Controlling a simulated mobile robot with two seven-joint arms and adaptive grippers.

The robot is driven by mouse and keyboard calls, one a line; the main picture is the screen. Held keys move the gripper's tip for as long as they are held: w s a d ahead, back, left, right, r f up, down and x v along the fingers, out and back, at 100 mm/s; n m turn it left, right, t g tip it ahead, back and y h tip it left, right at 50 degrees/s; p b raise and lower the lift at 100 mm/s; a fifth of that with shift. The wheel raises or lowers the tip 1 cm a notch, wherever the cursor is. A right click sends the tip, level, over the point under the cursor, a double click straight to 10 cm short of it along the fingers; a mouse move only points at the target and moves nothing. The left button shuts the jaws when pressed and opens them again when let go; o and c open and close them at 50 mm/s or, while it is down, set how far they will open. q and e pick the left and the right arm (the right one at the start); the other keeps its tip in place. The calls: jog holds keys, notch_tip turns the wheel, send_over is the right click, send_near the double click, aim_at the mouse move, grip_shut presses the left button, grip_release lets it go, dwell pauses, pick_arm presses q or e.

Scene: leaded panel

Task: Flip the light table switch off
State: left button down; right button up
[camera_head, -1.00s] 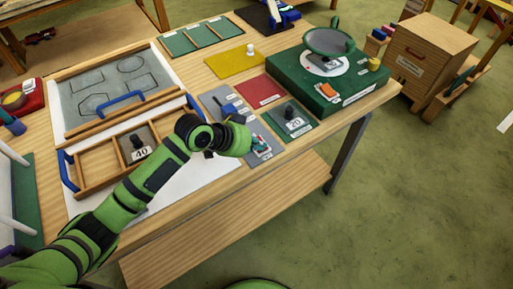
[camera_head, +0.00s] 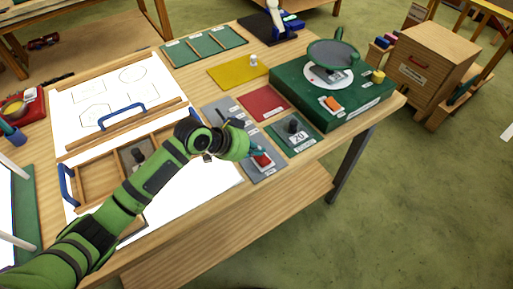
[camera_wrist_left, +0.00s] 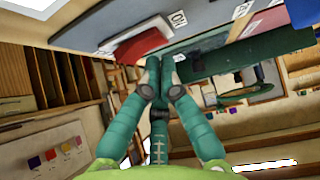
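The light table (camera_head: 85,120) glows bright white at the left of the bench. A red switch (camera_head: 263,159) sits on a grey plate (camera_head: 265,176) to its right, and it also shows as a red block in the left wrist view (camera_wrist_left: 142,46). My left gripper (camera_head: 250,153) is right at the switch in the head view, partly hidden by its own wrist. In the left wrist view its teal fingertips (camera_wrist_left: 159,60) are together, close to the red switch; I cannot tell whether they touch it. My right gripper is not in view.
A wooden tray (camera_head: 98,180) with blue handles lies on the light table. A green card (camera_head: 290,143) with a dark weight, a red card (camera_head: 264,103) and a green box (camera_head: 350,109) stand near the switch. The bench's front edge is close.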

pick_arm(q)
jog(key=r+p, duration=0.3)
jog(key=r, duration=0.1)
jog(key=shift+w+a, duration=0.15)
jog(key=shift+w, duration=0.15)
jog(key=shift+s+a+r+b, duration=0.1)
jog(key=shift+s+a+b, duration=0.05)
jog(key=shift+a+b, duration=0.35)
jog(key=shift+s+a+r+b, duration=0.1)
jog(key=shift+a+b, duration=0.3)
jog(key=shift+b, duration=0.1)
jog(key=b+v, duration=0.1)
jog(key=v, duration=0.7)
jog(key=shift+w+b, duration=0.25)
jog(key=shift+b, duration=0.15)
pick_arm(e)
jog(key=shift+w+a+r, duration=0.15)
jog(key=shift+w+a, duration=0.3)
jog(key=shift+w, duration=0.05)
